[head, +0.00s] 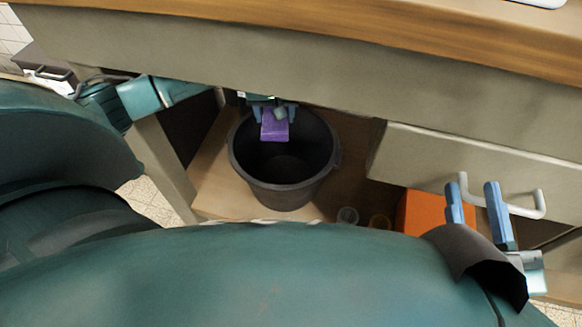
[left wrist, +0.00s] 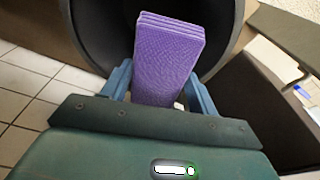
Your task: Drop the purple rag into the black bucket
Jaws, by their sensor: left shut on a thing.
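The purple rag (head: 275,126) is a folded block held by my left gripper (head: 271,112). In the head view it shows over the mouth of the black bucket (head: 284,195), near its far rim. In the left wrist view the rag (left wrist: 167,60) stands out between the two blue fingers of my left gripper (left wrist: 160,88), with the dark bucket (left wrist: 95,30) behind it. I cannot tell how far the rag is above the bucket's bottom. My right gripper (head: 478,214) is at the right in the head view, its two blue fingers apart and nothing between them.
The bucket stands on a wooden shelf (head: 212,190) under a countertop (head: 400,28). A drawer front with a white handle (head: 520,205) is at the right, close to my right gripper. An orange box (head: 418,211) and small clear cups (head: 347,216) stand right of the bucket.

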